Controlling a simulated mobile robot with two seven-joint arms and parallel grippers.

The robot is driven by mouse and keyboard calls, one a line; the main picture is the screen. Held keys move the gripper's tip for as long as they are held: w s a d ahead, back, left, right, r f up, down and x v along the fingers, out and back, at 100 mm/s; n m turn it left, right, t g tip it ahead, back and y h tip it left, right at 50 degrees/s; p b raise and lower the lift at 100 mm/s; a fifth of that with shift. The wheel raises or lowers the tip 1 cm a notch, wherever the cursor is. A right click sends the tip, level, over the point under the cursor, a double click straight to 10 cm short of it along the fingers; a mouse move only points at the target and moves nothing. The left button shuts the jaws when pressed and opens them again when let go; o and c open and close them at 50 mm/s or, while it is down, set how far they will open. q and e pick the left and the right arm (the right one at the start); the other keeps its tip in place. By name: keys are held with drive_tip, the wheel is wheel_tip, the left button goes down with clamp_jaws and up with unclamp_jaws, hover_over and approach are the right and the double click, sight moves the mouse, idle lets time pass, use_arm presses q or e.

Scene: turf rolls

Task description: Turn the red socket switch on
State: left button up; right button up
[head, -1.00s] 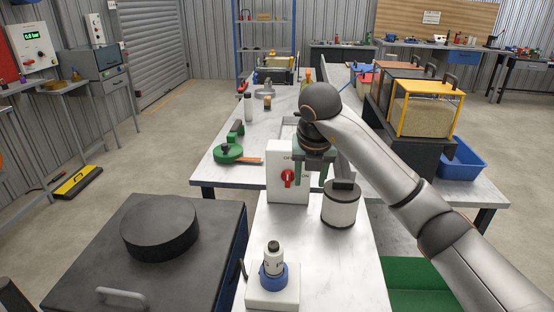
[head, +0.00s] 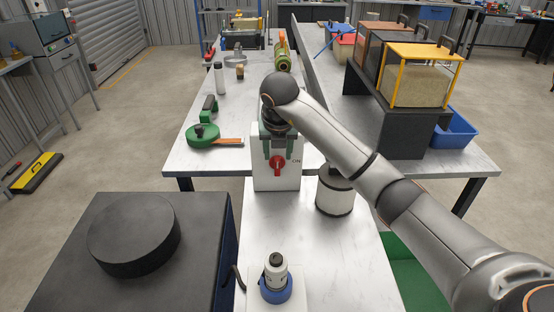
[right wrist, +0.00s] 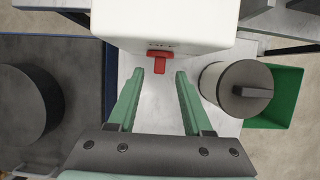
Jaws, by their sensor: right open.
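The red socket switch (head: 278,166) is a rotary knob on the front of a white box (head: 265,182). Its handle looks roughly upright in the head view, with an "ON" label to its right. My right gripper (head: 278,155) is open, its green fingers at the front of the box, one to each side of the knob. In the right wrist view, the red knob (right wrist: 160,63) shows centred between the fingertips (right wrist: 160,74), with a gap on both sides. Nothing is held. My left gripper is in neither view.
A white canister with a black lid (head: 335,190) stands close to the right of the box, beneath my right arm. A green tool (head: 203,134) lies left behind. The bench between box and bottle is clear.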

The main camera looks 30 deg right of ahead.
sight(278, 160)
drive_tip(key=x, duration=0.5)
clamp_jaws()
idle(0.3)
